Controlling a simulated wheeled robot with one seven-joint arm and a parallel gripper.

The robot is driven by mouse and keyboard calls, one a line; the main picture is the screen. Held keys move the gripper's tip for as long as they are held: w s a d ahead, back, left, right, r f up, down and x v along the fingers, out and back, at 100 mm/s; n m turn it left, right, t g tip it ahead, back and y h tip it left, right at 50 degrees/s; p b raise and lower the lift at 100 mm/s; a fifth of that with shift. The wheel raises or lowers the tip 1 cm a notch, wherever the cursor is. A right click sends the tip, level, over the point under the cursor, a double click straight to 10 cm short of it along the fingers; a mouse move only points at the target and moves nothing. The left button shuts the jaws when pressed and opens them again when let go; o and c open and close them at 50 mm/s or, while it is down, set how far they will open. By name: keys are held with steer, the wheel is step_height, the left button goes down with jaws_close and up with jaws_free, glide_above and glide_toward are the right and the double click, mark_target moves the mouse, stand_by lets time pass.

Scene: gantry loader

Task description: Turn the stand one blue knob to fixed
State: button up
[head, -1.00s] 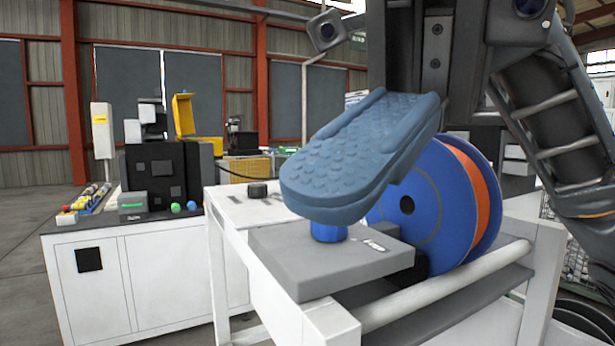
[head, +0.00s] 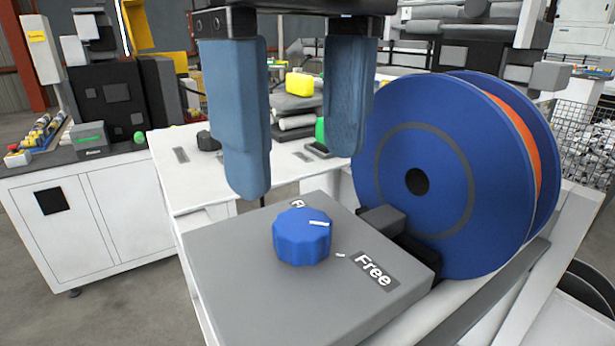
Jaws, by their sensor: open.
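The blue knob (head: 301,237) sits on a grey block (head: 240,285) on the white stand. A white mark on its top points right, roughly toward a small white tick on the block. A label reading "Free" (head: 375,270) lies to the knob's lower right. A second label (head: 297,202) behind the knob is mostly hidden; only its start shows. My gripper (head: 300,170) is open and empty, its two blue fingers pointing down behind and above the knob, apart from each other. I see no contact with the knob.
A large blue reel (head: 415,165) with an orange winding stands close to the right of the block. A black knob (head: 208,141) is on the white table behind. A white cabinet (head: 110,215) with equipment stands at left.

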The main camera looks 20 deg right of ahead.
mark_target(303, 222)
steer(key=shift+f+p, duration=0.3)
steer(key=shift+f, duration=2.2)
steer(key=c, duration=1.1)
steer(key=shift+o, duration=0.2)
